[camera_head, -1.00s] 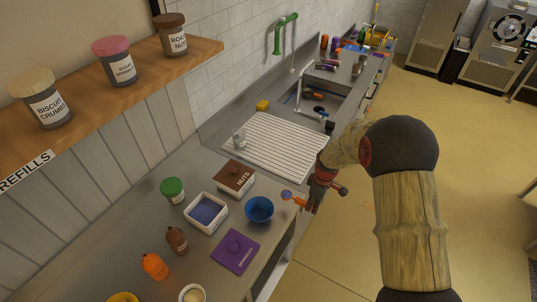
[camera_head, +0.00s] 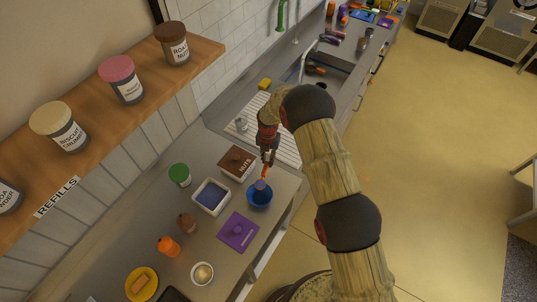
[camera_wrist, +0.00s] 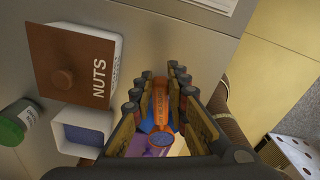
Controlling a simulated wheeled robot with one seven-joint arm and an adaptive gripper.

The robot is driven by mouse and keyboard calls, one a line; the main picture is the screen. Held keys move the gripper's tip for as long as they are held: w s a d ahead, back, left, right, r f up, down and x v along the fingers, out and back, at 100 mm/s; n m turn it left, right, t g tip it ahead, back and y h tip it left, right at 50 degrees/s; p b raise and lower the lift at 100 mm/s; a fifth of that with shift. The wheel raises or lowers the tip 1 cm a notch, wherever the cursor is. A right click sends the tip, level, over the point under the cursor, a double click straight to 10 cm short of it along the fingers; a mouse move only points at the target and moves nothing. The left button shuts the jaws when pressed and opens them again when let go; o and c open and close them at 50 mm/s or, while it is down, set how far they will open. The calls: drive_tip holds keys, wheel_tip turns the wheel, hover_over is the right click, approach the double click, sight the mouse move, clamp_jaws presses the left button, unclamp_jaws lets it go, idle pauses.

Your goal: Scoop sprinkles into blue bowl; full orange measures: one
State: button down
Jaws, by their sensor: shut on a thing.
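The blue bowl (camera_head: 259,198) stands on the counter in the head view; in the wrist view a blue part of it shows behind the scoop. My gripper (camera_head: 267,160) is shut on the handle of an orange scoop (camera_wrist: 160,100). The scoop's cup (camera_wrist: 163,140) holds blue-purple sprinkles and is over the bowl in the head view; the exact gap between them is unclear. The white sprinkle well (camera_head: 211,196) is open, with blue-purple sprinkles inside, left of the bowl. A purple lid (camera_head: 238,232) lies flat on the counter in front of the bowl.
The closed nuts well (camera_head: 237,162) is behind the bowl. A green-capped jar (camera_head: 179,174), a brown bottle (camera_head: 187,223), an orange bottle (camera_head: 168,247) and a small bowl (camera_head: 202,274) stand on the counter. A shelf (camera_head: 110,110) with jars is above left.

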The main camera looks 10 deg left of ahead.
drive_tip(key=shift+s+r+t+p, duration=0.3)
drive_tip(key=shift+r+t+p, duration=0.2)
drive_tip(key=shift+r+p, duration=0.35)
drive_tip(key=shift+r+t+b, duration=0.25)
drive_tip(key=shift+t+b, duration=0.15)
drive_tip(key=shift+s+r+t, duration=0.3)
drive_tip(key=shift+r+t, duration=0.6)
drive_tip(key=shift+s+a+r+t+h+p, duration=0.15)
drive_tip(key=shift+s+r+t+h+p, duration=0.15)
drive_tip(key=shift+s+r+t, duration=0.5)
drive_tip(key=shift+r+t+b, duration=0.1)
drive_tip(key=shift+t+b, duration=0.3)
drive_tip(key=shift+b, duration=0.75)
drive_tip(key=s+r+t+b, duration=0.1)
drive_tip(key=b, duration=0.6)
drive_tip(key=shift+s+a+t, duration=0.1)
drive_tip(key=shift+t, duration=0.2)
drive_tip(key=s+r+t+b, duration=0.1)
drive_tip(key=b, duration=0.4)
drive_tip(key=s+t+b, duration=0.1)
drive_tip(key=b, duration=0.3)
drive_tip(key=shift+s+a+r+t+b, duration=0.15)
drive_tip(key=shift+r+t+b, duration=0.15)
drive_tip(key=shift+r+b, duration=0.05)
drive_tip(key=s+a+f+t+h+b, duration=0.1)
drive_tip(key=s+t+b, duration=1.3)
drive_tip(key=b, duration=1.9)
drive_tip(key=shift+s+a+f+h, duration=0.3)
drive_tip(key=shift+s+f+h, duration=0.2)
drive_tip(key=shift+s, duration=0.3)
